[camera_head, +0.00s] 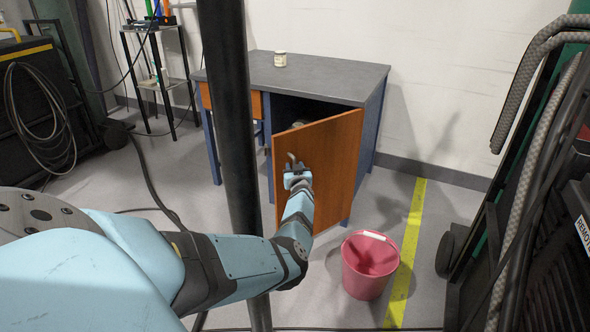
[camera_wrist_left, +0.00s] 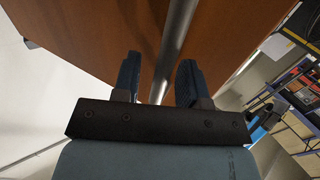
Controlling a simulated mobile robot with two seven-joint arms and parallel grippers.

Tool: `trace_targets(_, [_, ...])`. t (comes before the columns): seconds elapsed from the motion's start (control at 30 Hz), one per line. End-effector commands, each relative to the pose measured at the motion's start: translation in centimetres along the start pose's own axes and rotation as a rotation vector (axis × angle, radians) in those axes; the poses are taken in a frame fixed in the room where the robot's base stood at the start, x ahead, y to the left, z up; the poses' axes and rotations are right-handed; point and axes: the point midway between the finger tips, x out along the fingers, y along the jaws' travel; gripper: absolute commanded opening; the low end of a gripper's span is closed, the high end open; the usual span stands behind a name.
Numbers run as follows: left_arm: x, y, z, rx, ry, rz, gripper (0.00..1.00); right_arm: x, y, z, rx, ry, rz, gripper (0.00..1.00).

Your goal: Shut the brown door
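The brown door (camera_head: 338,165) of the desk cabinet stands ajar in the head view, with the dark inside showing above it. Its free edge is at the left and it meets the desk at the right. My left gripper (camera_head: 297,172) is in front of the door, near its free edge. In the left wrist view, the grey metal handle bar (camera_wrist_left: 174,42) runs between the two fingers of my left gripper (camera_wrist_left: 158,78). The fingers are apart, with gaps beside the bar. The door's brown face (camera_wrist_left: 100,30) fills the top of that view. My right gripper is not in view.
The grey-topped desk (camera_head: 325,78) carries a small can (camera_head: 280,59). A red bucket (camera_head: 369,265) stands on the floor right of the door, by a yellow line (camera_head: 410,235). A dark post crosses the head view. Dark equipment with hoses (camera_head: 530,200) stands at right.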

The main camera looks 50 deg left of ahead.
Motion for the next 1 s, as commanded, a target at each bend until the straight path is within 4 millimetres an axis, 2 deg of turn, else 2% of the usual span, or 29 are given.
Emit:
trace_targets(0.13, [-0.3,0.0,-0.1,0.001,0.0,0.0,0.39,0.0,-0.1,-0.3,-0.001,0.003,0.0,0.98])
trace_targets(0.23, [-1.3,0.0,-0.2,0.001,0.0,0.0,0.39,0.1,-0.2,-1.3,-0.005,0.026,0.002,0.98])
trace_targets(0.47, [-6.3,0.0,-0.5,0.002,-0.001,0.0,0.39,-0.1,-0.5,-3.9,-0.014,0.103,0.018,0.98])
trace_targets(0.5, [-7.2,0.1,-0.4,0.002,-0.001,0.001,0.39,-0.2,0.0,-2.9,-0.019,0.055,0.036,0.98])
trace_targets(0.7, [-11.3,0.0,-0.3,0.001,-0.001,0.0,0.39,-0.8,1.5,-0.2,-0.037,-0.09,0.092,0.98])
trace_targets(0.8, [-12.6,0.0,-0.1,0.0,-0.001,0.0,0.39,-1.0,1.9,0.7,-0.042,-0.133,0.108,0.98])
trace_targets(1.0, [-13.8,0.0,0.0,0.0,-0.001,0.0,0.39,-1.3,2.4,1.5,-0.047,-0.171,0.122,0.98])
